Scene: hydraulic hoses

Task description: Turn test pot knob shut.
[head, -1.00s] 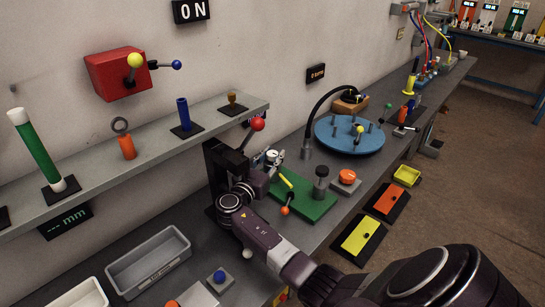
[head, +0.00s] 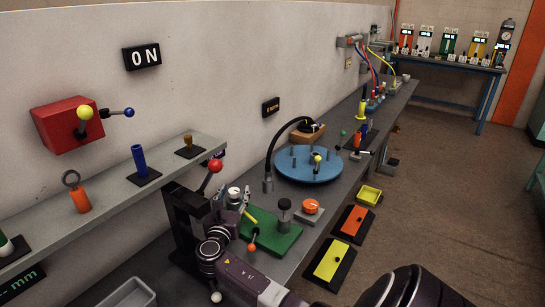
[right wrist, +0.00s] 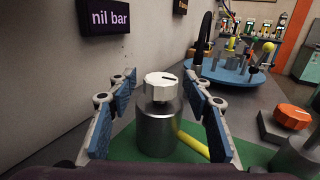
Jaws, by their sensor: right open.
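The test pot is a grey metal cylinder (right wrist: 158,133) with a white faceted knob (right wrist: 160,86) on top that carries a dark mark. It stands upright at the edge of the green board (right wrist: 255,155). In the head view the white knob (head: 234,192) shows small behind my right gripper (head: 229,208). In the right wrist view my right gripper (right wrist: 160,98) is open, with one blue-padded finger on each side of the pot and knob. Gaps show between the fingers and the knob, so it holds nothing. My left gripper is out of view.
A "nil bar" display (right wrist: 109,17) hangs on the wall. A yellow rod (right wrist: 193,142) lies close to the pot. An orange knob (head: 311,206), a red-ball lever (head: 215,166) and a blue turntable (head: 308,170) with a black hose are near. Bench front holds yellow and orange panels.

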